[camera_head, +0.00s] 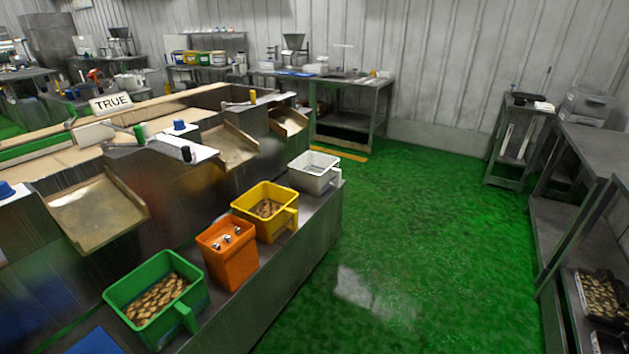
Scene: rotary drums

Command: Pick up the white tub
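The white tub (314,172) stands upright at the far end of the steel ledge, with its handle toward the right. It looks mostly empty inside, though its bottom is hard to make out. A yellow tub (265,210) stands next to it on the near side, apart from it. Neither of my grippers is in view.
An orange tub (228,250) and a green tub (157,298) stand nearer on the same steel ledge (287,277). Metal chutes (97,212) rise behind the tubs. The green floor (430,240) right of the ledge is clear. A steel table (590,155) stands at the right.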

